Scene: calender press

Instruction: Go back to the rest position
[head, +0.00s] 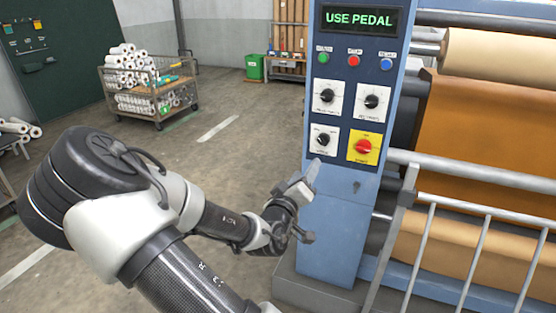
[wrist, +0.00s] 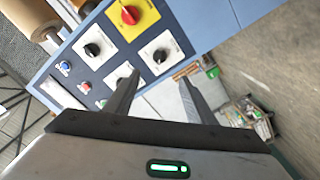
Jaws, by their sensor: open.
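My gripper (head: 308,205) is in front of the lower part of the blue control column (head: 331,216), below its knobs. In the wrist view my gripper (wrist: 160,88) has its two fingers apart with nothing between them. The control panel shows behind the fingers, with its dark knobs and the red knob on a yellow plate (wrist: 131,14). The same red knob (head: 363,147) is at the panel's lower right in the head view. The display (head: 358,19) reads "USE PEDAL". Whether a finger touches the column I cannot tell.
A metal guard rail (head: 480,172) and brown rollers (head: 500,60) are on the right. A wire cart of white rolls (head: 150,88) stands at the back left, and a green bin (head: 254,67) at the back. The floor (head: 225,150) between is mostly clear.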

